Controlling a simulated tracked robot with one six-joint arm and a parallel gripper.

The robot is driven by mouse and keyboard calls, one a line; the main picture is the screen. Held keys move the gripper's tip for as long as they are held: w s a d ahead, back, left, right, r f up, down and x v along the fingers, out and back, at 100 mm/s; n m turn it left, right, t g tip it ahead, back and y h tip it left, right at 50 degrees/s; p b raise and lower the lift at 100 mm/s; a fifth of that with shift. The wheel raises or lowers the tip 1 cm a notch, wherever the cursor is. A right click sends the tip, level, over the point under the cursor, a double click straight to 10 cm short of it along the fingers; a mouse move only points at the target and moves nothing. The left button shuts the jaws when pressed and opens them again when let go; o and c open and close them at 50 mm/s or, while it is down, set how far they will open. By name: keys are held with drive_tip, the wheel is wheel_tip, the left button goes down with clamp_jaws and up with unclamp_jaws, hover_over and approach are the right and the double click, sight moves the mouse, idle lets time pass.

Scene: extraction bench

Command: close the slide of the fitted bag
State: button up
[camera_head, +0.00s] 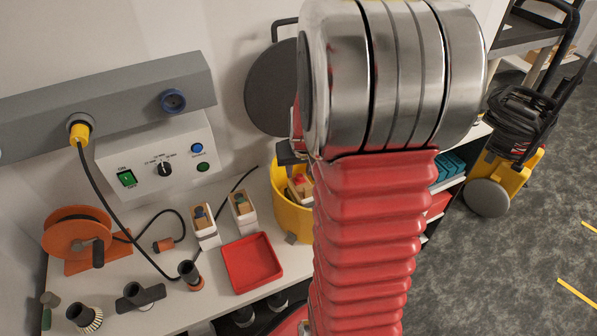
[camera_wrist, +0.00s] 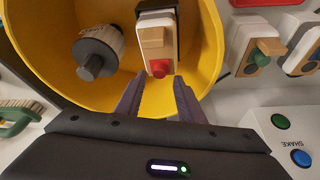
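Inside the yellow drum (camera_wrist: 213,50) in the wrist view is a white bag collar (camera_wrist: 157,20) with a wooden slide (camera_wrist: 156,38) and a red knob (camera_wrist: 159,68). I take it for the fitted bag; the bag body does not show. My gripper (camera_wrist: 159,78) is open, its two dark fingers apart at the drum's near side. The red knob lies just ahead of the gap between the fingertips; I see no clear contact. In the head view the drum (camera_head: 289,214) is partly hidden behind my red arm.
A grey round fitting (camera_wrist: 98,52) sits in the drum, left of the collar. Two similar collars, with a green knob (camera_wrist: 265,50) and a blue knob (camera_wrist: 311,66), stand outside the drum. A red tray (camera_head: 251,262) and cable reel (camera_head: 77,237) are on the bench.

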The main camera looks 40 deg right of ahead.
drive_tip(key=v, duration=1.1)
drive_tip(key=shift+r, duration=0.35)
drive_tip(key=shift+s+a, duration=0.1)
drive_tip(key=s+a+r+n, duration=0.2)
drive_tip(key=s+a, duration=0.1)
drive_tip(key=a, duration=0.5)
drive_tip(key=s+a+r+n+t+y, duration=0.1)
drive_tip(key=s+a+r+n, duration=0.1)
drive_tip(key=a, duration=0.7)
drive_tip(key=s+a+r+n+y, duration=0.1)
drive_tip(key=s+a+r+n, duration=0.1)
drive_tip(key=a, duration=0.6)
drive_tip(key=shift+s+a+r+t, duration=0.35)
drive_tip(key=shift+s+r, duration=0.1)
drive_tip(key=shift+s, duration=0.75)
drive_tip(key=shift+c, duration=0.5)
